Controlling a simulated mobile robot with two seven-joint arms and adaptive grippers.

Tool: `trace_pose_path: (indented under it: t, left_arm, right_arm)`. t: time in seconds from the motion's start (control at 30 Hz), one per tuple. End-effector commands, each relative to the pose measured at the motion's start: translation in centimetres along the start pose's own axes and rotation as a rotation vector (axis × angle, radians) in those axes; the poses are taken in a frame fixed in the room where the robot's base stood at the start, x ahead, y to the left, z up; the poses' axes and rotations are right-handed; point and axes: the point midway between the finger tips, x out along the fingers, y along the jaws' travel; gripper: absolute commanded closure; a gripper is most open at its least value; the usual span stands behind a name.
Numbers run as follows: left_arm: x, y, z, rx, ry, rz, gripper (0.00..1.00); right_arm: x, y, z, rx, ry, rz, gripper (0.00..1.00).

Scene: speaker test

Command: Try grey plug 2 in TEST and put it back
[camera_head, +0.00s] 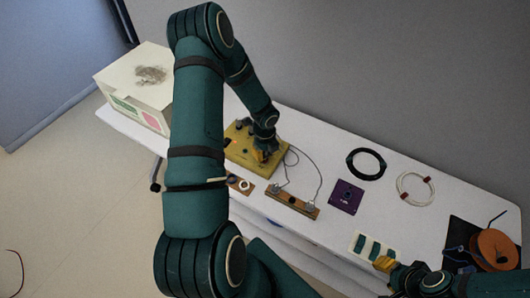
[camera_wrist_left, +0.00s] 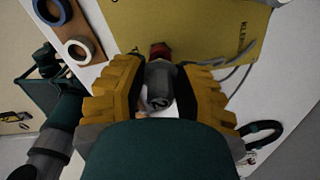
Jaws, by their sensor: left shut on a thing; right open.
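My left gripper (camera_head: 261,153) is at the yellow board (camera_head: 239,150), over its right part. In the left wrist view its yellow fingers (camera_wrist_left: 158,95) are shut on a grey plug (camera_wrist_left: 158,82) marked 2. The plug's far end is close to a red part (camera_wrist_left: 160,50) at the yellow board (camera_wrist_left: 190,22); I cannot tell whether it is seated. The head view hides the plug behind the fingers. A wooden rack (camera_head: 291,203) with grey pieces and thin cables lies right of the board. My right gripper (camera_head: 384,264) is open and empty near the table's front edge.
Tape rolls on a wooden block (camera_head: 239,184) lie in front of the board. A purple plate (camera_head: 346,197), black coil (camera_head: 366,163), white coil (camera_head: 415,188) and orange reel (camera_head: 496,247) lie to the right. A white-green card (camera_head: 373,246) is beside my right gripper. A box (camera_head: 143,80) stands left.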

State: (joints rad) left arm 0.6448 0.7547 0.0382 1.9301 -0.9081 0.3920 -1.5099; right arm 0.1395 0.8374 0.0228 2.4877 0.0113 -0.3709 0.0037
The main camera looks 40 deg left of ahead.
Motion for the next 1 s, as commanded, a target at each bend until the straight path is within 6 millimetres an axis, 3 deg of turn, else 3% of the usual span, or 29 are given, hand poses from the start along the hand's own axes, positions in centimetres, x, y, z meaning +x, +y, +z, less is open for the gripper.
trace_pose_path:
  t: [0.77,0.8,0.83,0.87,1.0]
  left_arm:
    - [1.4,0.0,0.0,0.000,0.000,0.000,0.92]
    - [1.3,0.0,0.0,0.000,0.000,0.000,0.52]
    - [1.3,0.0,0.0,0.000,0.000,0.000,0.42]
    - [1.3,0.0,0.0,0.000,0.000,0.000,0.37]
    - [1.2,0.0,0.0,0.000,0.000,0.000,0.37]
  right_arm:
    - [0.9,0.4,0.1,0.000,0.000,0.000,0.53]
    - [0.9,0.3,0.1,0.000,0.000,0.000,0.53]
    - [0.9,0.3,0.1,0.000,0.000,0.000,0.53]
    - [0.9,0.3,0.1,0.000,0.000,0.000,0.53]
    - [0.9,0.3,0.1,0.000,0.000,0.000,0.53]
